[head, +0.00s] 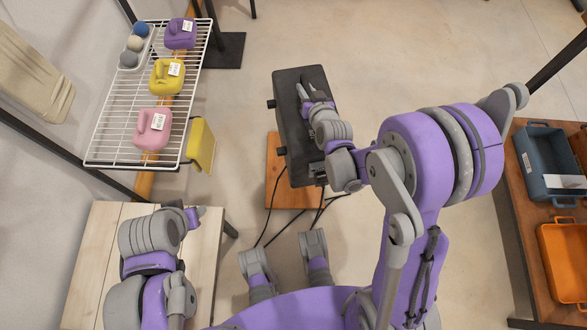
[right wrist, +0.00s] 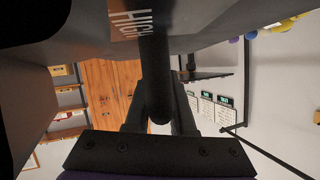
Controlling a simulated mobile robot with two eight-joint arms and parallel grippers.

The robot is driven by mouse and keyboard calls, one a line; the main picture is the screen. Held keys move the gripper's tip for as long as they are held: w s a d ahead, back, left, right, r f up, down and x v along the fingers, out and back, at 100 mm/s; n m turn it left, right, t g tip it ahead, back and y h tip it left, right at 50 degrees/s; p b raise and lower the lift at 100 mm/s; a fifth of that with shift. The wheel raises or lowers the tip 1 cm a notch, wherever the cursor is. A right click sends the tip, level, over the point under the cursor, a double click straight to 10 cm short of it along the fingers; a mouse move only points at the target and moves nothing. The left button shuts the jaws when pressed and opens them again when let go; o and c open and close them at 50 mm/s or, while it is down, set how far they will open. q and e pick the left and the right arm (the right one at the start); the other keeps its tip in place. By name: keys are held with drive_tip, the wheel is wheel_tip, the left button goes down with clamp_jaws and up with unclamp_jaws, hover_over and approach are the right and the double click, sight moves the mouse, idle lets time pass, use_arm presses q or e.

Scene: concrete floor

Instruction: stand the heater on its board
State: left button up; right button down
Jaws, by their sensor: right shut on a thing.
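The heater (head: 290,130) is a dark grey, boxy unit in the middle of the head view. Its grey body with the lettering HIGH fills the top of the right wrist view (right wrist: 195,22). My right gripper (head: 305,88) is shut on the heater's black handle (right wrist: 158,85). The board (head: 278,188) is an orange-brown wooden panel on the floor, partly hidden behind the heater's lower end. I cannot tell whether the heater touches it. My left gripper (head: 197,213) is over the pale wooden bench, away from the heater; its jaws are too small to judge.
A white wire rack (head: 108,133) with purple, yellow and pink jugs stands at upper left. The pale bench (head: 93,255) is at lower left. Dark cables (head: 268,215) trail beside the board. A shelf with a blue bin (head: 550,160) and orange bin (head: 562,265) is at right.

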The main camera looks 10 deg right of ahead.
drive_tip(key=w+f+y+b, duration=0.1)
drive_tip(key=w+f+b, duration=0.1)
drive_tip(key=f, duration=0.9)
drive_tip(key=w+a+f+n+b, duration=0.1)
drive_tip(key=w+f+b, duration=0.2)
drive_tip(key=f, duration=0.8)
drive_tip(key=w+f+n+y+b, duration=0.1)
drive_tip(key=f+b, duration=0.3)
drive_tip(key=f, duration=0.7)
drive_tip(key=shift+w+a+f+y, duration=0.15)
drive_tip(key=shift+w, duration=0.25)
drive_tip(key=shift+w+a+f+y, duration=0.15)
drive_tip(key=shift+w, duration=0.2)
use_arm(q)
wheel_tip(320, 180, down, 13)
drive_tip(key=w+b, duration=0.1)
drive_tip(key=shift+r, duration=0.15)
use_arm(e)
drive_tip(key=shift+f, duration=2.6)
drive_tip(key=c, duration=1)
unclamp_jaws()
drive_tip(key=shift+c, duration=0.2)
drive_tip(key=shift+o, duration=1.4)
